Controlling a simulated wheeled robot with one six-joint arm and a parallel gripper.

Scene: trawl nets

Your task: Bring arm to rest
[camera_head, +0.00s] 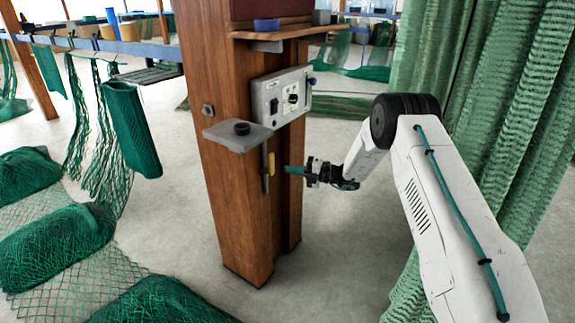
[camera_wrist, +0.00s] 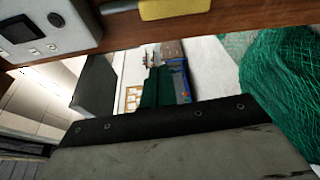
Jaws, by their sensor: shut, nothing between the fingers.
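My arm (camera_head: 455,200) reaches in from the right in the head view, bent at its dark joint. My gripper (camera_head: 291,169) is at its left end, shut and empty, with its teal tip pointing left at the wooden post (camera_head: 230,200). The tip is close to the post's right side, near a yellow-handled tool (camera_head: 271,164); I cannot tell whether it touches the post. In the wrist view, a yellow piece (camera_wrist: 175,8) crosses the top edge.
A grey control box (camera_head: 281,96) and a small grey shelf (camera_head: 238,136) are on the post. A green net curtain (camera_head: 500,110) hangs close behind my arm at right. Green net heaps (camera_head: 60,250) lie on the left. Bare floor (camera_head: 345,235) shows right of the post.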

